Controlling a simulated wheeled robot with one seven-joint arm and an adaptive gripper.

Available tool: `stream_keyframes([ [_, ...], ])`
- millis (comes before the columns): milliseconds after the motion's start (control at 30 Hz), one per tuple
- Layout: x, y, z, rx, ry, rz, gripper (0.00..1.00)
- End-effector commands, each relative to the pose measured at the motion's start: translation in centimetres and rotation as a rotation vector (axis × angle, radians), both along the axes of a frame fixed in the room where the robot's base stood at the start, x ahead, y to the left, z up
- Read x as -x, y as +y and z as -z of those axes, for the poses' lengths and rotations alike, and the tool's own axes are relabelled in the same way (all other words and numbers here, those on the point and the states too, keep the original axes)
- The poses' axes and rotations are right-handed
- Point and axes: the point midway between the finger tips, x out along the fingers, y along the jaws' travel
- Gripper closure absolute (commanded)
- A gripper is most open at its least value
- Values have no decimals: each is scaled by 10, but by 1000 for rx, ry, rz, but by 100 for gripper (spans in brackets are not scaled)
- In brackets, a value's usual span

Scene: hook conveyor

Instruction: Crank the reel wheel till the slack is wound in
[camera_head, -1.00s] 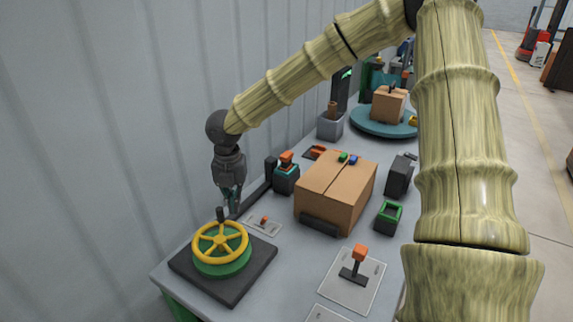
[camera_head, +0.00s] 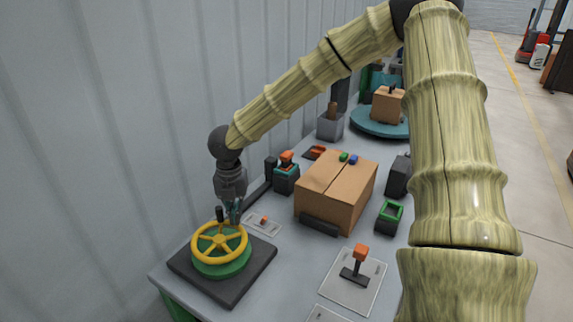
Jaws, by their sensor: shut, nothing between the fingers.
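The reel wheel (camera_head: 219,242) is a yellow spoked ring on a green drum, set on a dark square base at the near left corner of the table. A dark upright crank knob (camera_head: 220,214) stands on the far side of its rim. My gripper (camera_head: 235,219) points down at the far right side of the rim, just to the right of the knob. Its fingers are shut with nothing between them. Whether they touch the knob or the rim cannot be told. No slack line can be made out.
A cardboard box (camera_head: 335,192) stands on the table right of the wheel. A small plate with an orange switch (camera_head: 264,220) lies close behind the gripper. An orange-topped lever (camera_head: 359,255) stands at front right. A grey wall (camera_head: 90,150) runs along the left.

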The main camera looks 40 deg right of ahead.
Motion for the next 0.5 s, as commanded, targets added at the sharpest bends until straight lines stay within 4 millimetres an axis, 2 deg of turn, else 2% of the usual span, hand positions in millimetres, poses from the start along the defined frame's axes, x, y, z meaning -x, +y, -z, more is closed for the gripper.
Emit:
stream_keyframes([
  [500,-3,2,3,1,-1,0,100],
])
